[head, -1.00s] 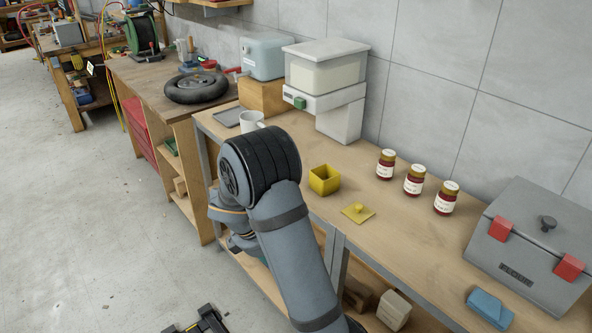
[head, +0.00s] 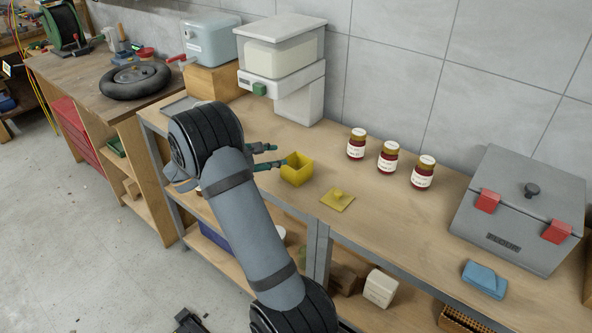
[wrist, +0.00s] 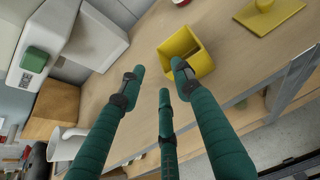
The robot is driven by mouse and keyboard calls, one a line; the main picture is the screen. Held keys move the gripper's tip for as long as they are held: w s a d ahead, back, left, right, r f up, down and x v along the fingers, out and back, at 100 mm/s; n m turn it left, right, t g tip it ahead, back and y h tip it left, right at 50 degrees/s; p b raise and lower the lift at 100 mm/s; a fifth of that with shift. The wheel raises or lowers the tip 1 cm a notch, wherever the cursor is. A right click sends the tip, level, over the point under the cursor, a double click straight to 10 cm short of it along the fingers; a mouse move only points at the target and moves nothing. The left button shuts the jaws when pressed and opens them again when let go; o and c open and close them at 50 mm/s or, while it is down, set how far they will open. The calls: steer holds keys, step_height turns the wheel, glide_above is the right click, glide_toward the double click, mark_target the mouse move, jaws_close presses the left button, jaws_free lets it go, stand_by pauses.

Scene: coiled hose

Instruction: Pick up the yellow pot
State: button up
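The yellow pot (head: 298,169) is a small, square, open-topped box standing on the workbench (head: 400,221). Its yellow lid (head: 338,200), square with a knob, lies apart from it on the bench, nearer the front edge. My gripper (head: 275,156) has green fingers and is just left of the pot in the head view. In the wrist view the fingers of my gripper (wrist: 160,76) are spread apart with nothing between them. The pot (wrist: 186,51) shows just beyond the fingertips, its opening visible. I cannot tell whether any fingertip touches it.
Several red-brown jars (head: 388,158) stand behind and right of the pot. A white dispenser (head: 282,65) stands at the back left. A grey lidded box (head: 522,208) and a blue block (head: 485,278) are at the right. A white mug (wrist: 65,147) shows in the wrist view.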

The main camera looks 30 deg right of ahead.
glide_above(297, 169)
steer(key=a, duration=0.3)
steer(key=f, duration=0.3)
steer(key=shift+w+f+p, duration=0.15)
steer(key=shift+w+p, duration=0.2)
steer(key=shift+p, duration=0.05)
steer(key=shift+a, duration=0.1)
steer(key=shift+c, duration=0.6)
jaws_close()
